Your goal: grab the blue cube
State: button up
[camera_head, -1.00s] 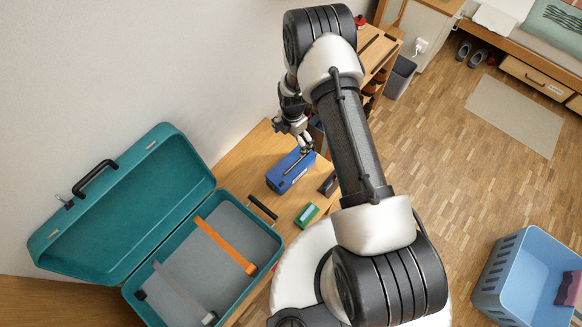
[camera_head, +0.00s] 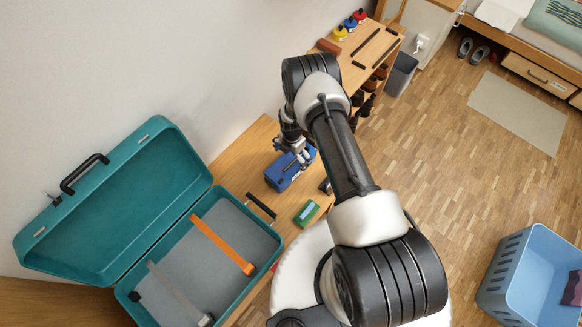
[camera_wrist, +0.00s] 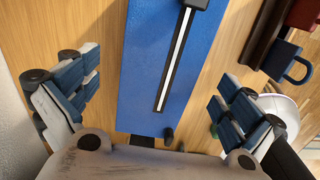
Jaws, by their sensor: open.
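A blue box (camera_head: 284,173) with a dark strip on its top sits on the wooden table, right of the teal case. No plain blue cube shows apart from this box. My gripper (camera_head: 303,158) is over the box's far right part. In the wrist view the blue box (camera_wrist: 150,60) lies between my gripper's (camera_wrist: 155,95) two spread fingers, with wood showing between it and each finger. The fingers do not touch it. Its dark strip with a white line runs along its top. My gripper hides part of the box in the head view.
The open teal case (camera_head: 255,262) stands left on the table, with an orange strap (camera_head: 222,244) inside. A green block (camera_head: 307,212) lies near the table's front edge. A dark block (camera_head: 326,186) is right of the box. A light blue basket (camera_head: 535,275) stands on the floor.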

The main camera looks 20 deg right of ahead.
aim_at(291, 161)
jog(key=f, duration=0.1)
jog(key=f+b, duration=0.1)
jog(key=f, duration=0.1)
jog(key=f+b, duration=0.1)
jog(key=f, duration=0.1)
jog(key=shift+s+a, duration=0.2)
jog(key=shift+a, duration=0.05)
jog(key=shift+r, duration=0.1)
jog(key=c, duration=1.4)
